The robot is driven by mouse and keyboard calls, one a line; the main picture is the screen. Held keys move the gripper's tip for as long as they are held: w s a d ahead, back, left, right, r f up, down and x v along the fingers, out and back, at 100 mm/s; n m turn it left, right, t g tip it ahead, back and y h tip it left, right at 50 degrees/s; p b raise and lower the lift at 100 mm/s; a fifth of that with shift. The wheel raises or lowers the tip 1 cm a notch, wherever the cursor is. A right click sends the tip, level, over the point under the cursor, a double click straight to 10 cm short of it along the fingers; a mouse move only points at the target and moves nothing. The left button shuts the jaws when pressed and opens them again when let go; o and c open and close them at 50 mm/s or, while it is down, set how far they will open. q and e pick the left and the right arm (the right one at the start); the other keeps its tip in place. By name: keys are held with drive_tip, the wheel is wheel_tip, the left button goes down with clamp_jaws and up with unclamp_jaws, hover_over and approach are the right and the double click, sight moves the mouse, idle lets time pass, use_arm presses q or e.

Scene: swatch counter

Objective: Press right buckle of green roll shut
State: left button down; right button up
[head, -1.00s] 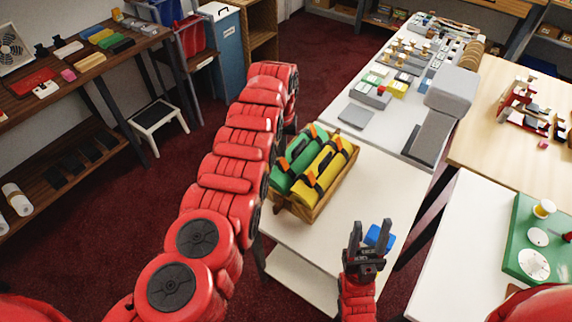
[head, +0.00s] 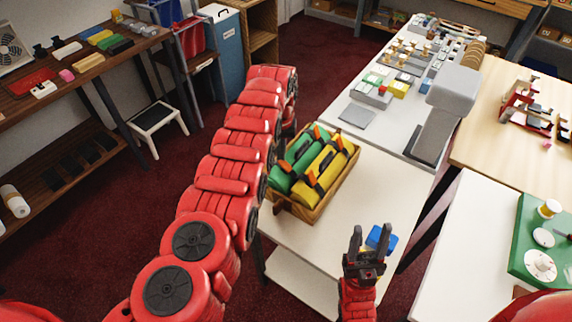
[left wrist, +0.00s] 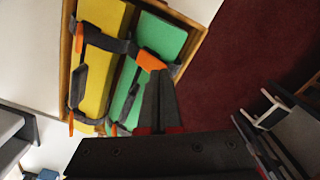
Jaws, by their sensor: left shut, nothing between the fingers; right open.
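The green roll (head: 280,183) lies beside a yellow roll (head: 331,174) in a wooden tray (head: 318,212) on the white table. Dark straps with orange buckles cross both rolls. In the left wrist view the green roll (left wrist: 165,35) shows one orange buckle (left wrist: 147,60) at its upper part and another (left wrist: 114,129) lower down. My left gripper (left wrist: 157,73) is shut and empty, its tips just beside the upper buckle; I cannot tell whether they touch. In the head view my arm hides most of it. My right gripper (head: 357,238) is open and empty over the table's front.
A blue block (head: 381,238) lies next to my right gripper. A counter with small items and a grey stand (head: 455,88) is behind the table. A green board (head: 530,220) lies at right. A step stool (head: 155,115) stands on the floor at left.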

use_arm(q)
drive_tip(key=shift+w+a+f+b, duration=0.1)
drive_tip(key=shift+a+f+b, duration=0.05)
drive_tip(key=shift+f+b, duration=1.05)
drive_tip(key=shift+r, duration=0.3)
wheel_tip(320, 180, up, 3)
drive_tip(key=shift+f+p, duration=0.2)
drive_tip(key=shift+p, duration=0.85)
drive_tip(key=shift+r+p, duration=0.85)
drive_tip(key=shift+r, duration=1.8)
